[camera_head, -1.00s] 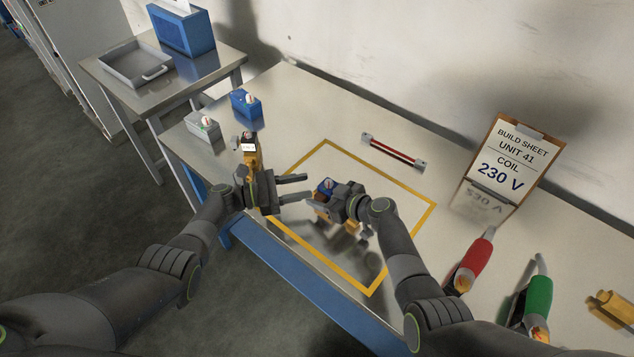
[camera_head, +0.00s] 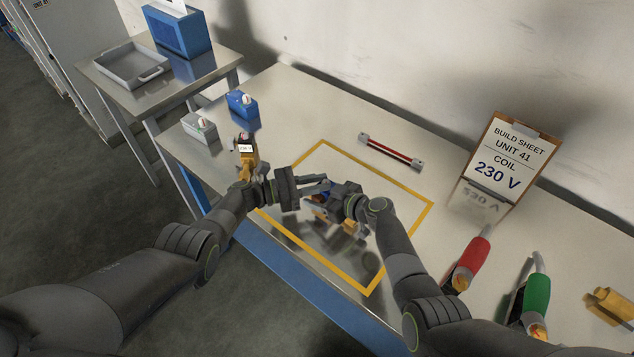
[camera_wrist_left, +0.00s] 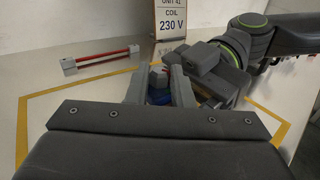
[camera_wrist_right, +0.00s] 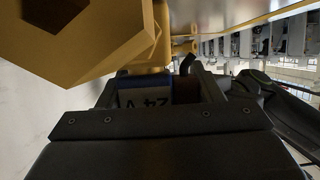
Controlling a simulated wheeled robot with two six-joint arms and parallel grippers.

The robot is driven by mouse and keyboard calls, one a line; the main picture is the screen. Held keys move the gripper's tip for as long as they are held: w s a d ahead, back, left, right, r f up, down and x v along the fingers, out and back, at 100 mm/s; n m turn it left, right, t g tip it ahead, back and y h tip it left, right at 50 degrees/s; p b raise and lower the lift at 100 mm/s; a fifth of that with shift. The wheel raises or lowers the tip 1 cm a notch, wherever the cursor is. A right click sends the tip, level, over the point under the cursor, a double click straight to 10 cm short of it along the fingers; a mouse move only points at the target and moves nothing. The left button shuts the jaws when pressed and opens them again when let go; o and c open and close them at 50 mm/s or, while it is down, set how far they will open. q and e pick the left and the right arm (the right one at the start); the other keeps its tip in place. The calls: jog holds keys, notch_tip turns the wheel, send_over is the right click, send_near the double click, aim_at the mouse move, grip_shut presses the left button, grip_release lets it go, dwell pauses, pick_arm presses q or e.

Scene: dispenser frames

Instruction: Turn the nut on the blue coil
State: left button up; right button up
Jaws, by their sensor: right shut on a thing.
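The blue coil (camera_head: 323,194) sits on a brass valve body (camera_head: 350,227) inside the yellow outline on the bench, mostly hidden by my grippers. My right gripper (camera_head: 333,203) is shut on the coil from the right. The right wrist view shows an upside-down "24 V" label (camera_wrist_right: 145,98) between its fingers, beside large brass (camera_wrist_right: 85,45). My left gripper (camera_head: 318,184) is at the coil's upper side, fingers apart. In the left wrist view, blue (camera_wrist_left: 158,97) and a bit of red show between its fingers (camera_wrist_left: 159,88). I cannot make out the nut.
Another brass valve with a labelled coil (camera_head: 246,152) stands left, near a blue box (camera_head: 242,106) and grey box (camera_head: 199,127).

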pick_arm(q)
grip_shut()
jog(key=shift+s+f+n+t, duration=0.15)
jog(key=shift+n+t, duration=0.25)
jog(key=shift+t, duration=0.2)
jog(key=shift+t+y, duration=0.3)
jog(key=shift+s+d+n+t+y, duration=0.2)
jog(key=shift+n+t+y, duration=0.45)
jog(key=shift+n+t, duration=0.35)
jog(key=shift+s+d+n+t+y, duration=0.15)
jog(key=shift+n+t+y, duration=0.6)
jog(key=shift+t, duration=0.45)
jog(key=shift+s+d+n+t+y, duration=0.1)
jog(key=shift+n+t+y, duration=1.1)
jog(key=shift+n+t, duration=0.1)
jog(key=shift+y, duration=0.3)
jog(key=o, duration=0.5)
grip_release()
